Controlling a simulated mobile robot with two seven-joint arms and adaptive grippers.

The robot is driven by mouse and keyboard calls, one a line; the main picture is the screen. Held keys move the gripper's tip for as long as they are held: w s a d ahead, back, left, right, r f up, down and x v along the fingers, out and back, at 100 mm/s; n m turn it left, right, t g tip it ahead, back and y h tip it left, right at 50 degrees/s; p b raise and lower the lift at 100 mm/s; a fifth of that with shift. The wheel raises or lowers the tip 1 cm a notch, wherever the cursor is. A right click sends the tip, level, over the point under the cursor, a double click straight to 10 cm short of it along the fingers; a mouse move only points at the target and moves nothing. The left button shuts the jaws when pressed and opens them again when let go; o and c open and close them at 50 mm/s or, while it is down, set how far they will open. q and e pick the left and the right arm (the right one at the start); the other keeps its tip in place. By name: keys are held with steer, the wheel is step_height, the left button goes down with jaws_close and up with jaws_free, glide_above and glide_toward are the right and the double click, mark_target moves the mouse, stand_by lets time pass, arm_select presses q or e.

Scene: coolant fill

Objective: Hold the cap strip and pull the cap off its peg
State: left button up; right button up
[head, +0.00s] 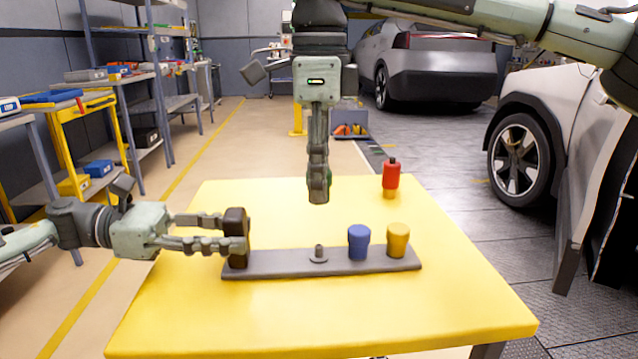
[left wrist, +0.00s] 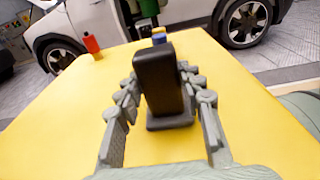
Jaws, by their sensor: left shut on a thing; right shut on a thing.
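The grey cap strip (head: 285,263) lies on the yellow table, with a dark upright block (head: 236,222) at its left end. My left gripper (head: 237,238) is shut on this block; the left wrist view shows the block (left wrist: 160,85) between its fingers. A bare peg (head: 318,252) stands on the strip. To its right, a blue cap (head: 359,242) and a yellow cap (head: 398,240) sit on the strip. My right gripper (head: 318,192) points down above the bare peg, shut on a green cap (head: 329,181). The cap is mostly hidden by the fingers and clear of the peg.
A red bottle (head: 391,175) stands on the yellow table (head: 440,310), behind the strip at the right; it also shows in the left wrist view (left wrist: 91,43). The front of the table is clear. Shelves stand left, cars behind and right.

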arm_select(q)
steer(key=o, duration=1.1)
